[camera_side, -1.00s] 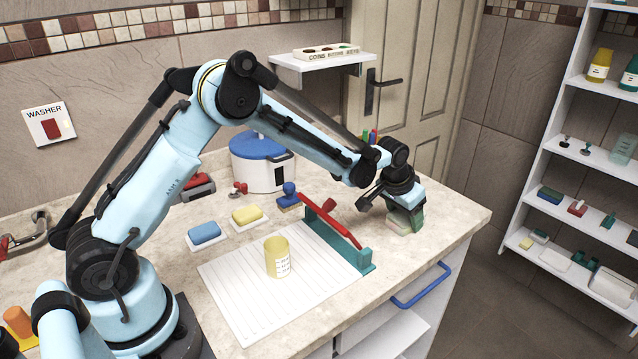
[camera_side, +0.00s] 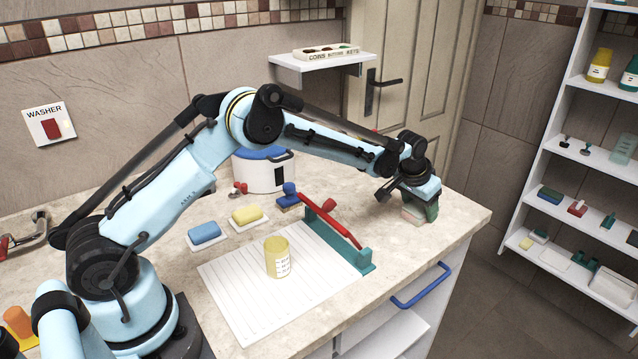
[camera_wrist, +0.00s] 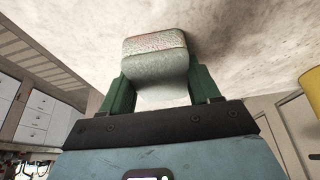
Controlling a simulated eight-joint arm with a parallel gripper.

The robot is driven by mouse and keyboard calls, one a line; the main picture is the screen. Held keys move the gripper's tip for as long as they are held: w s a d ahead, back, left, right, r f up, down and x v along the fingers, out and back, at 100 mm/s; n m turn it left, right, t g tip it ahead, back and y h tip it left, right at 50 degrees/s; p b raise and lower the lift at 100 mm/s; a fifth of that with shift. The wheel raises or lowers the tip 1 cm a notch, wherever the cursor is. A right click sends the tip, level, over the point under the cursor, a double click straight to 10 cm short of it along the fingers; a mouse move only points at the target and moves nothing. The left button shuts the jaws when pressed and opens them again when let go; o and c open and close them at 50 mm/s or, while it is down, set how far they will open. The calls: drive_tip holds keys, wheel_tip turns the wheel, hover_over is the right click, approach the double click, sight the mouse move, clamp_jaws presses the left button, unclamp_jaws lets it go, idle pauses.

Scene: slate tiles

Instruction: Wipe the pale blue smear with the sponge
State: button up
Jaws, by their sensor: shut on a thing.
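My gripper (camera_side: 420,204) is over the far right end of the stone counter. It is shut on the sponge (camera_side: 411,214), a pale grey-green block with a pinkish, speckled face. In the wrist view the sponge (camera_wrist: 155,62) sits between the two green fingers of my gripper (camera_wrist: 160,88). The sponge is at or very close to the counter surface; I cannot tell whether it touches. I cannot make out a pale blue smear in either view; my gripper and the sponge hide part of the counter there.
A teal stand with a red bar (camera_side: 335,225) edges a white ribbed mat (camera_side: 240,300) bearing a yellow cup (camera_side: 277,258). Blue (camera_side: 204,233) and yellow (camera_side: 246,214) blocks lie behind. A white pot (camera_side: 263,172) stands at the back. Counter in front of my gripper is clear.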

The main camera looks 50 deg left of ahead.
drive_tip(key=shift+w, duration=0.75)
drive_tip(key=shift+r, duration=0.2)
drive_tip(key=shift+r, duration=2.9)
drive_tip(key=shift+r, duration=1.5)
